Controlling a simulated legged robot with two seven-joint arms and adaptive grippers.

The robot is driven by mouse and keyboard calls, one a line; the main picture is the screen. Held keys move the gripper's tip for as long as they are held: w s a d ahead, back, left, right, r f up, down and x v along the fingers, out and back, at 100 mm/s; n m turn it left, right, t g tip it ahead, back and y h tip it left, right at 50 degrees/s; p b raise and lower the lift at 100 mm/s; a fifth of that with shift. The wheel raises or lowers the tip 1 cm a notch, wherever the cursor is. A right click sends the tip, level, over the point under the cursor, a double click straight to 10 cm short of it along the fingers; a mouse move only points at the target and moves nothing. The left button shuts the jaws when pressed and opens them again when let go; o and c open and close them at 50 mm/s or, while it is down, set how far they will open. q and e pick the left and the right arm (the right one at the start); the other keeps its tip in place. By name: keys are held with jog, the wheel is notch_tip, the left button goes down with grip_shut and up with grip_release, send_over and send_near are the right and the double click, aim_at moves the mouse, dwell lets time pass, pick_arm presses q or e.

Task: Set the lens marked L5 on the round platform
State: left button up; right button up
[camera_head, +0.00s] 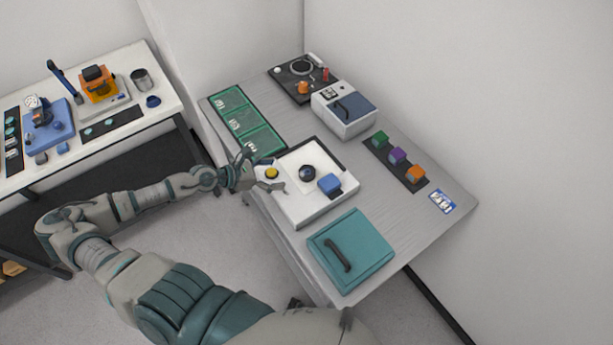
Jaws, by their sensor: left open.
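My left gripper (264,170) is open and empty at the left edge of a white instrument (316,210) on the grey table. Its fingers are spread on either side of a yellow round part (271,173); I cannot tell whether they touch it. A dark round piece (307,172), perhaps the round platform, sits on the instrument's white top, right of the gripper. A green tray (268,139) with small white labels lies just behind the gripper. I cannot read L5 anywhere or make out which thing is that lens. My right gripper is not in view.
A blue block (329,183) sits on the instrument. A teal lidded box (350,250) stands in front. Behind are a grey-blue box (345,108) and a black panel (302,78). Coloured blocks (397,155) line a dark strip at right. A white side table (90,115) stands left, across a gap.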

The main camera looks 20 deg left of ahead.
aim_at(304, 172)
pick_arm(q)
jog(key=shift+w+d+f+b, duration=0.2)
jog(key=shift+w+f+b, duration=0.2)
jog(key=shift+w+d, duration=0.15)
jog(key=shift+d, duration=0.05)
jog(key=shift+r+x, duration=0.2)
jog(key=shift+x, duration=1.35)
jog(key=shift+f+p+x, duration=0.2)
jog(key=shift+p+x, duration=0.1)
jog(key=shift+x, duration=1.35)
jog(key=shift+f+p+x, duration=0.15)
jog(key=shift+p+x, duration=0.1)
jog(key=shift+x, duration=1.4)
jog(key=shift+s+a, duration=0.15)
jog(key=shift+s, duration=0.05)
jog(key=c, duration=1.4)
